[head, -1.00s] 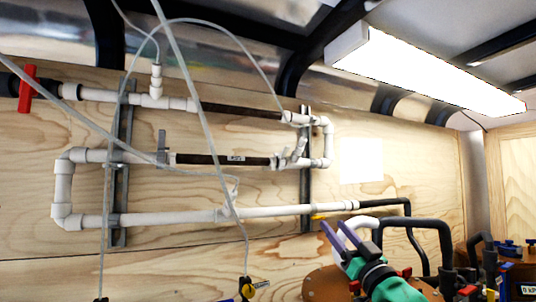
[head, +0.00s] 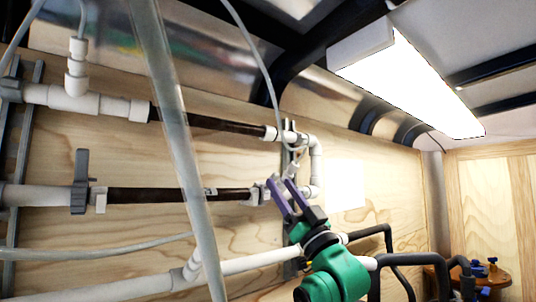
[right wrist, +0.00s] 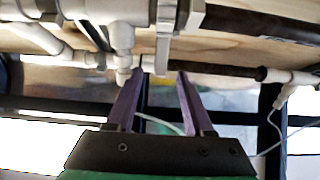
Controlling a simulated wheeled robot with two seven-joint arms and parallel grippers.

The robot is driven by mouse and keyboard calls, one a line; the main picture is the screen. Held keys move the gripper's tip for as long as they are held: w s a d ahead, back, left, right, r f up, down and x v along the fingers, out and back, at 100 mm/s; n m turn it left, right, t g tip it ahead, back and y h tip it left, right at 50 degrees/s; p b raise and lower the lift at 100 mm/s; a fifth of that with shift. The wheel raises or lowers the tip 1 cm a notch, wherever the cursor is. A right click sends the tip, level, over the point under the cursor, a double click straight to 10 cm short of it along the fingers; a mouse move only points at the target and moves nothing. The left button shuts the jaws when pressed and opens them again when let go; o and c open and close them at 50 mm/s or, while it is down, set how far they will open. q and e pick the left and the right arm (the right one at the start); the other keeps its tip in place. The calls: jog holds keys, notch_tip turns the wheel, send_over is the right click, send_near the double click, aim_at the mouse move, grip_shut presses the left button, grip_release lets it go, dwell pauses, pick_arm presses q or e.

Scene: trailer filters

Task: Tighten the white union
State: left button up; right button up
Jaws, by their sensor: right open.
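White pipe fittings sit at the right end of the middle dark pipe (head: 165,194) in the head view; I cannot tell for sure which is the white union. One white fitting (head: 253,197) shows just left of my right gripper. My right gripper (head: 280,183) is open, its purple fingers reaching up in front of that pipe end and covering part of it. A grey fitting (right wrist: 164,32) and a white elbow (right wrist: 121,40) lie just beyond the tips. Contact cannot be told. My left gripper is out of view.
An upper pipe run has a white fitting (head: 272,133) at its dark section's end. A grey valve (head: 81,180) sits left on the middle run. A clear hose (head: 178,130) hangs in front. A lower white pipe (head: 240,264) and black hoses (head: 375,232) lie below.

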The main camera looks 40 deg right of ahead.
jog(key=p+x, duration=0.1)
jog(key=x, duration=0.3)
jog(key=p+x, duration=0.1)
jog(key=x, duration=0.1)
jog(key=shift+w+f+p, duration=0.3)
jog(key=shift+w+f, duration=0.05)
jog(key=shift+w, duration=0.05)
jog(key=shift+p+x, duration=0.5)
jog(key=shift+x, duration=0.4)
jog(key=shift+s+f, duration=0.15)
jog(key=c, duration=0.4)
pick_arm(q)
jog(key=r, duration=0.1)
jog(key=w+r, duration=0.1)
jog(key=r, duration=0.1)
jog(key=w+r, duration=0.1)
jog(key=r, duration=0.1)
pick_arm(e)
grip_shut()
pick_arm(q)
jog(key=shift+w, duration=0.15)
pick_arm(e)
jog(key=shift+f, duration=0.1)
